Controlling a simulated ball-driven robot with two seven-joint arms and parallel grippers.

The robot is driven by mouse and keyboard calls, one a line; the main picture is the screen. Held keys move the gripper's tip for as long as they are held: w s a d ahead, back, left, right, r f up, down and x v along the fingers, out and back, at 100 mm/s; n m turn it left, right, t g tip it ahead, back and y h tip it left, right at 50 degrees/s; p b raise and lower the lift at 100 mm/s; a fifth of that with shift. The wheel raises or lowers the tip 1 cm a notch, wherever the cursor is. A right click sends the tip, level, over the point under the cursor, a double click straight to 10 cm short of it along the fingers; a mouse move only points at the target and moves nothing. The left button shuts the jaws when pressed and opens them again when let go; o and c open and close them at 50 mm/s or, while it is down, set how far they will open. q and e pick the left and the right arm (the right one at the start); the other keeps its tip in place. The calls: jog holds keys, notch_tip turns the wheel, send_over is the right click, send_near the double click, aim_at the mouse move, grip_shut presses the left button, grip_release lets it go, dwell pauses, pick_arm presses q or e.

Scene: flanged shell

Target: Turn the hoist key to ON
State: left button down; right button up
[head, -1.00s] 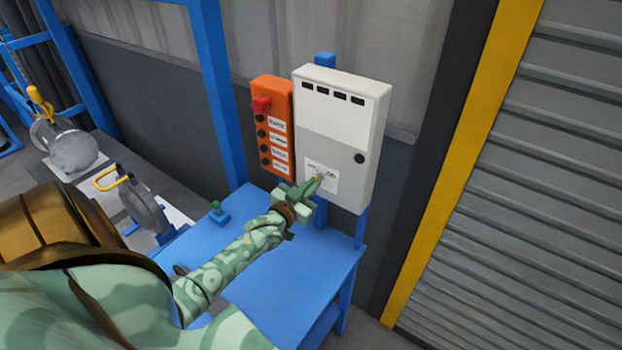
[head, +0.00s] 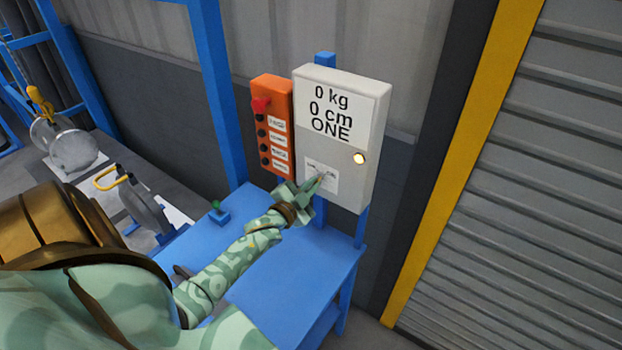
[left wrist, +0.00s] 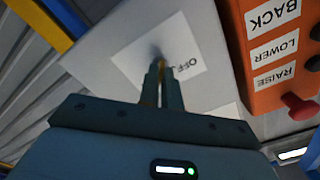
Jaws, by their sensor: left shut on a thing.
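The white hoist control box (head: 352,150) hangs on a blue post, with a white key label (head: 330,180) low on its face. Its display (head: 338,112) reads "0 kg, 0 cm, ONE", and a round lamp (head: 359,158) glows yellow. My left gripper (head: 314,184) reaches the label and is shut on the key. In the left wrist view the fingers (left wrist: 160,72) point at the label (left wrist: 185,68), where "OFF" shows upside down. The key (left wrist: 161,66) is mostly hidden between the fingers. My right gripper is not in view.
An orange button panel (head: 272,126) with a red knob (head: 260,104) is close to the left of the box. A blue table (head: 290,275) stands below. A shutter (head: 530,200) is at the right; steel shackles and hooks lie at the left.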

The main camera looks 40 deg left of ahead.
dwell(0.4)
pick_arm(q)
jog(key=c, duration=1.6)
grip_release()
jog(key=shift+s, duration=0.1)
jog(key=s+d+b, duration=0.1)
jog(key=s+d, duration=0.1)
jog(key=s, duration=1.4)
jog(key=shift+a, duration=0.1)
jog(key=shift+f, duration=0.1)
